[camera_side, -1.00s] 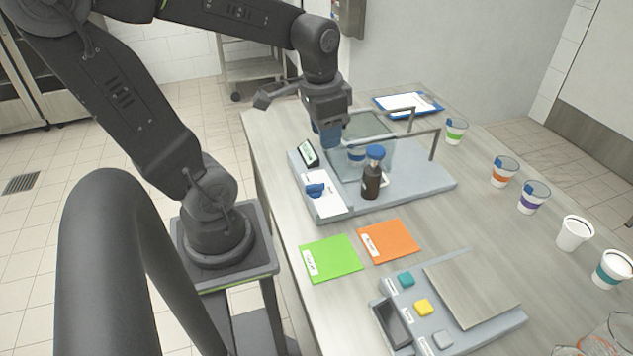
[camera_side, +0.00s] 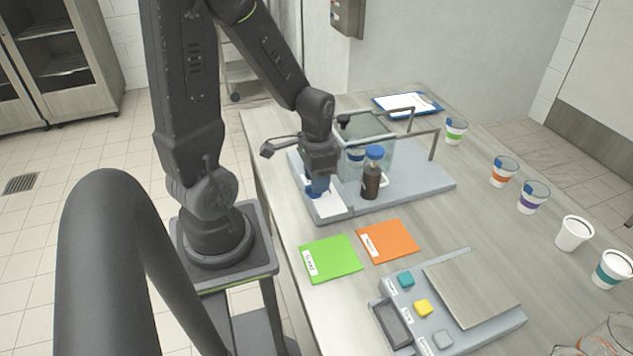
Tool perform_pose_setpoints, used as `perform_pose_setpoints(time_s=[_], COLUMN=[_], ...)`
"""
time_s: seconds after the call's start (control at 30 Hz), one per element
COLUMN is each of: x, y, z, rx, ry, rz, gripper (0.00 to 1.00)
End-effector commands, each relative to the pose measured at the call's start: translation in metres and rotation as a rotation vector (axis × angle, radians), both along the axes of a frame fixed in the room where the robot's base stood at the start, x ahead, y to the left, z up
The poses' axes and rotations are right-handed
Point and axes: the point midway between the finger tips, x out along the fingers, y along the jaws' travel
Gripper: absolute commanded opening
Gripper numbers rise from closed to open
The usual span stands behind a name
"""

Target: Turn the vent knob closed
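The filler stand (camera_side: 420,183) is a grey-blue base with a clear box (camera_side: 372,135) on it. A white panel (camera_side: 328,208) lies at its left front; the earlier frame shows a blue knob on this panel. My gripper (camera_side: 318,186) points down over the panel, its blue fingertips at the knob's place. The knob is mostly hidden by or blends with the fingertips, so its angle and any contact are not clear. I cannot tell whether the fingers are open or shut.
A dark bottle with a blue cap (camera_side: 371,175) stands just right of my gripper. Green (camera_side: 331,258) and orange (camera_side: 388,240) cards lie in front of the stand. A button console (camera_side: 440,325) is at the near right. Several cups, including an orange-banded one (camera_side: 503,172), line the right side.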

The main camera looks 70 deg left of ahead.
Motion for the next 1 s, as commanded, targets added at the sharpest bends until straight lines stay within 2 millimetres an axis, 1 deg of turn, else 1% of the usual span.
perform_pose_setpoints(time_s=[0.03,0.2,0.5,0.9,1.0], x=[-0.001,-0.001,0.000,0.000,0.000], y=[0.000,0.000,0.000,0.000,0.000], z=[-0.005,-0.014,-0.015,-0.015,-0.015], rx=[-0.002,-0.001,0.000,0.000,0.000], ry=[0.004,0.002,0.000,0.000,0.000], rz=[0.000,0.000,0.000,0.000,0.000], gripper=[0.38,0.38,0.38,0.00,0.00])
